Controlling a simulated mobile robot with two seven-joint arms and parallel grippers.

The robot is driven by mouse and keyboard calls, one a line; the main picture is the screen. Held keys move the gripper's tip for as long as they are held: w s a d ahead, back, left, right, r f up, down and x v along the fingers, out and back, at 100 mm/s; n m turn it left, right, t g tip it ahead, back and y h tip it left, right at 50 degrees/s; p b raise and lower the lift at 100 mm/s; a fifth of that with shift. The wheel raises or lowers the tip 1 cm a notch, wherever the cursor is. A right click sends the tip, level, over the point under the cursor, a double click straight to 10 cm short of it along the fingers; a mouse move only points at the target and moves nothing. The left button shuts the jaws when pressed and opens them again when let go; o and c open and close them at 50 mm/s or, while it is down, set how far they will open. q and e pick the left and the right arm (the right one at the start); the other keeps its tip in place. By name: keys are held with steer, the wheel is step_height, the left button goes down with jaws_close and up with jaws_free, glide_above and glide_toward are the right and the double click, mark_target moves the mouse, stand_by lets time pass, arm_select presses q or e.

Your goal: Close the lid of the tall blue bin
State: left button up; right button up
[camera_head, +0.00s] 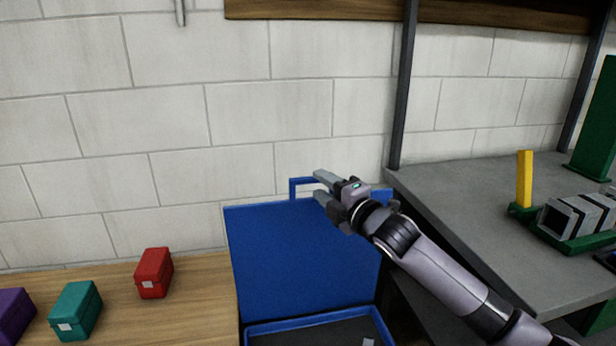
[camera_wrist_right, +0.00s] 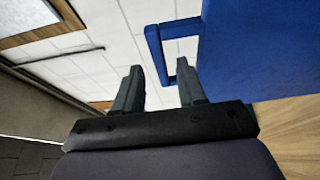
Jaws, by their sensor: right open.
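The tall blue bin (camera_head: 290,329) stands at the bottom middle of the head view, its top open and its inside dark. Its blue lid (camera_head: 290,262) stands raised and upright at the back, near the wall. A blue loop handle (camera_head: 293,186) sticks up from the lid's top edge. My right gripper (camera_head: 318,186) is open at the lid's top edge, beside the handle. In the right wrist view the handle (camera_wrist_right: 154,48) shows just beyond and between the fingertips (camera_wrist_right: 162,78), with the lid (camera_wrist_right: 250,50) at the right. I cannot tell whether the fingers touch it. My left gripper is not in view.
A wooden bench (camera_head: 130,310) at the left holds a red box (camera_head: 153,273), a teal box (camera_head: 76,310) and a purple box (camera_head: 12,315). A grey shelf (camera_head: 450,200) at the right holds a yellow bar (camera_head: 524,179) and metal duct pieces (camera_head: 575,216). A dark post (camera_head: 402,90) rises behind.

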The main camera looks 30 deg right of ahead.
mark_target(315, 182)
steer(key=shift+w+a+r+p, duration=0.1)
steer(key=shift+w+a+p, duration=0.1)
steer(key=shift+w, duration=1.3)
steer(key=shift+w+a+p, duration=0.1)
steer(key=shift+w+a, duration=0.1)
steer(key=shift+w, duration=1.25)
jaws_close()
